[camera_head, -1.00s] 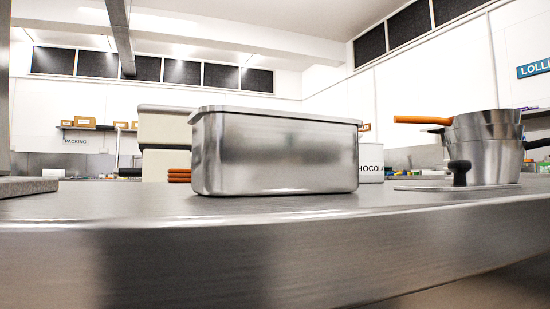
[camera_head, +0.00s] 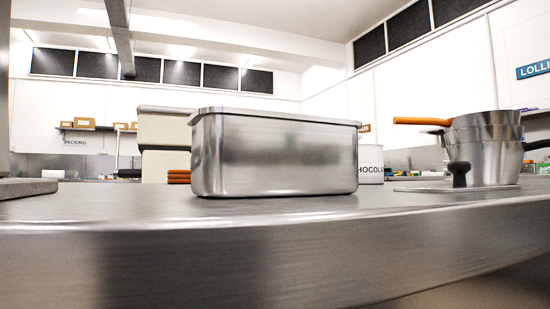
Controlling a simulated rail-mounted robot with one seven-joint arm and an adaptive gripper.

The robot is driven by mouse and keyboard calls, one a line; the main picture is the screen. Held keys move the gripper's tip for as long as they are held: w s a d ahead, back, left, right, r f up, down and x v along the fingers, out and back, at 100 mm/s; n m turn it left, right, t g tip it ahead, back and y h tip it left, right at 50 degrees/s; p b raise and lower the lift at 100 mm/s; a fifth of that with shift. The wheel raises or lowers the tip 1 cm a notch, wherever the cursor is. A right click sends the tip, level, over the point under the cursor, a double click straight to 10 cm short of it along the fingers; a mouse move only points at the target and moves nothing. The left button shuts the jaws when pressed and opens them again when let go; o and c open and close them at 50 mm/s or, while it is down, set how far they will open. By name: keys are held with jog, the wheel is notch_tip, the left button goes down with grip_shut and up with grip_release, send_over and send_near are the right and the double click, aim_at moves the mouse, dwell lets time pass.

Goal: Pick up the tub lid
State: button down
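A flat metal lid (camera_head: 425,189) with an upright black knob (camera_head: 459,174) lies on the steel counter at the right, in front of the stacked saucepans. It looks like the tub lid. A rectangular steel tub (camera_head: 275,155) with a rolled rim stands on the counter in the middle, left of the lid and apart from it. The camera is almost level with the counter, so the tub's inside is hidden. My gripper is not in view.
Stacked steel saucepans (camera_head: 484,150) stand behind the lid, one with an orange handle. A white canister (camera_head: 370,164), cream boxes (camera_head: 163,132) and an orange stack (camera_head: 179,177) are behind the tub. The counter (camera_head: 120,208) is clear at the front left.

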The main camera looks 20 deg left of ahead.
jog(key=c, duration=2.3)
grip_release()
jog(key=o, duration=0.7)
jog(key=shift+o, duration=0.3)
